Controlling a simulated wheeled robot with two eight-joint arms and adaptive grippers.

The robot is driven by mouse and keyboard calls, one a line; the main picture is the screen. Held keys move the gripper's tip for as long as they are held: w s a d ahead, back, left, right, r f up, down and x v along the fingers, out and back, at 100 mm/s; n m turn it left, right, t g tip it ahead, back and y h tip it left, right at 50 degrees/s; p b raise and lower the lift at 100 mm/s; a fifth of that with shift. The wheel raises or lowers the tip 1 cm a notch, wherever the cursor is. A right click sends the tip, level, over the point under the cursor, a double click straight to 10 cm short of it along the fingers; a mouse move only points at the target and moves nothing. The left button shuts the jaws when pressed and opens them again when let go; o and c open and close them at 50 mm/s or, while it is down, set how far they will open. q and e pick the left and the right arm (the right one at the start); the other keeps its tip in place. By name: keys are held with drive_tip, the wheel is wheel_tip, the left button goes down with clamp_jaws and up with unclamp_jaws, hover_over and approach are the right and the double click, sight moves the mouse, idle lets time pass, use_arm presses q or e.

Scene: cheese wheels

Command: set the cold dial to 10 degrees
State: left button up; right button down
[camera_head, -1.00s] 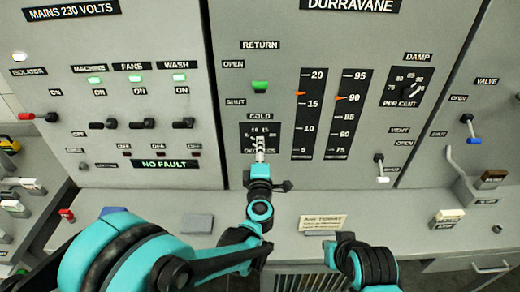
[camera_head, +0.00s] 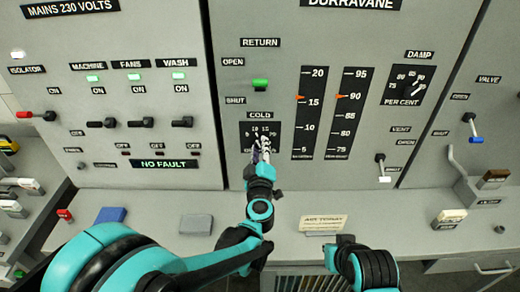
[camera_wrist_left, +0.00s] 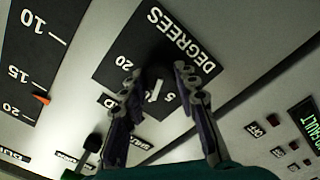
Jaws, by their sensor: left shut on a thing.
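The cold dial (camera_head: 246,132) is a black square plate with white numbers under the COLD label on the middle grey panel. My left gripper (camera_head: 262,146) is at the dial, covering its lower part in the head view. In the left wrist view the dial plate (camera_wrist_left: 118,50) appears upside down with DEGREES, 20 and 5 readable. The dark knob (camera_wrist_left: 156,78) with a white pointer line sits between the fingertips of my left gripper (camera_wrist_left: 160,76), which is shut on it. The pointer is directed away from DEGREES; its exact number cannot be told. My right gripper is not visible.
A green-handled return lever (camera_head: 260,84) is above the dial. Two scales with orange pointers (camera_head: 301,97) and the damp dial (camera_head: 407,84) are to the right. A vent lever (camera_head: 381,168) is lower right.

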use_arm(q)
drive_tip(key=shift+m, duration=0.3)
drive_tip(key=o, duration=1.2)
drive_tip(key=shift+c, duration=0.2)
drive_tip(key=s, duration=1.2)
